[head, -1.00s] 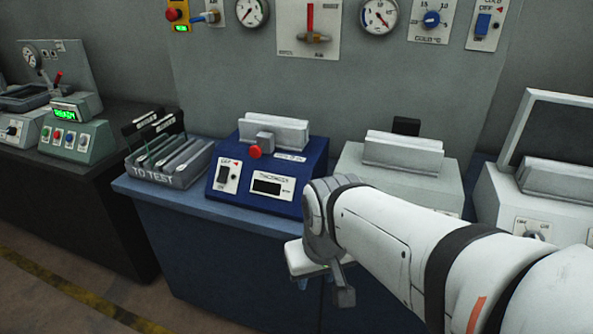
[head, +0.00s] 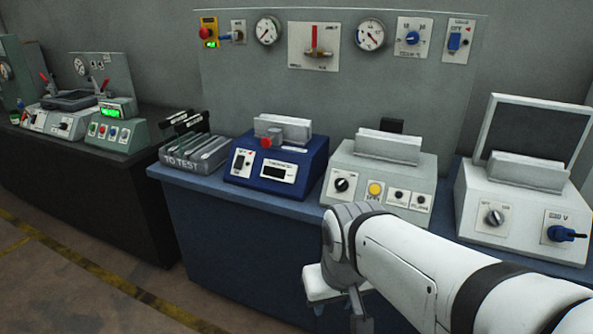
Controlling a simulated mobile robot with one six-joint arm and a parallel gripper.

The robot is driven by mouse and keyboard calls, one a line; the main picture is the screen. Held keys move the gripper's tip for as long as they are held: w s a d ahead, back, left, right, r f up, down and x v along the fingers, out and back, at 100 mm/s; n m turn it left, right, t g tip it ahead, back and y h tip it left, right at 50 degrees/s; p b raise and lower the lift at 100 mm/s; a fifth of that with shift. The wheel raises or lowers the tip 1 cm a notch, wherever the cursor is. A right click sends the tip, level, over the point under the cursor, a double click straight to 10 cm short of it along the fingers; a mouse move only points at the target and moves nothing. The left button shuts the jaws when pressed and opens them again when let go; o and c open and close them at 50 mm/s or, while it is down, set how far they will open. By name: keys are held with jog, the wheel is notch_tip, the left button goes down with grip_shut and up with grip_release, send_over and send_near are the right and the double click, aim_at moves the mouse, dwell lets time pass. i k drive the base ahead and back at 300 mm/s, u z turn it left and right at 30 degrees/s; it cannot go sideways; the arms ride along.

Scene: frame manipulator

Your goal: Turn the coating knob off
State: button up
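Several knobs could be the coating knob, and their labels are too small to read surely. A black knob (head: 341,184) is on the front left of the pale grey-green machine (head: 378,160). A grey knob (head: 495,217) is on the front of the white machine (head: 515,190) at the right. A blue knob (head: 412,38) is on the wall panel. My gripper (head: 318,300) hangs low in front of the blue bench, below and apart from these knobs.
A blue machine (head: 277,165) with a red button and a grey rack marked TO TEST (head: 196,155) stand on the blue bench (head: 240,235). A blue plug (head: 566,234) sticks out at the right. A dark bench (head: 90,185) stands left. The floor at lower left is clear.

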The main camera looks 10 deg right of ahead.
aim_at(342, 184)
jog(key=z, duration=0.15)
jog(key=i, duration=0.9)
jog(key=u, duration=0.05)
